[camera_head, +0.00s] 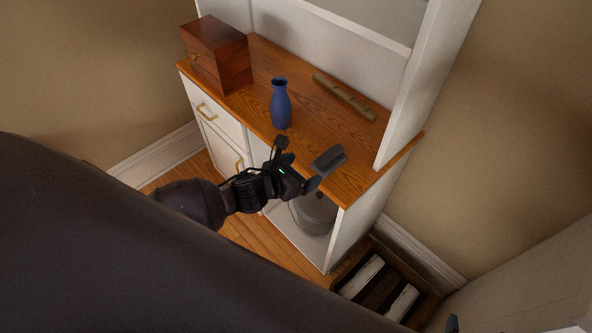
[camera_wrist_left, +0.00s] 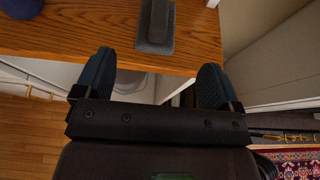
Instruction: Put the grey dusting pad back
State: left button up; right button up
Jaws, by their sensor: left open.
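The grey dusting pad (camera_head: 328,161), a flat base with a raised block on top, lies on the wooden countertop (camera_head: 262,68) near its front edge, toward the right. My left gripper (camera_head: 298,165) is open and empty just in front of that edge, close to the pad. In the left wrist view the pad (camera_wrist_left: 155,40) lies ahead of the gap between the two spread fingers (camera_wrist_left: 156,82), apart from them. A small dark tip at the bottom right of the head view may belong to my right gripper (camera_head: 452,323); its jaws are not shown.
A blue vase (camera_head: 281,104) stands upright left of the pad. A reddish wooden box (camera_head: 217,55) is at the left end, and a bamboo-like stick (camera_head: 344,97) lies behind. A white upright panel (camera_head: 420,75) bounds the right. A dark crate (camera_head: 385,283) sits on the floor.

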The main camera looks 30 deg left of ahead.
pick_arm(q)
jog(key=s+a+f+m+y, duration=0.2)
jog(key=s+m, duration=0.6)
jog(key=m, duration=0.8)
jog(key=s+a+f+m+y, duration=0.2)
jog(key=s+a+m, duration=0.3)
jog(key=m, duration=1.2)
jog(key=shift+s+f+g+y, duration=0.4)
jog(key=shift+s+f, duration=0.3)
jog(key=shift+s, duration=1.2)
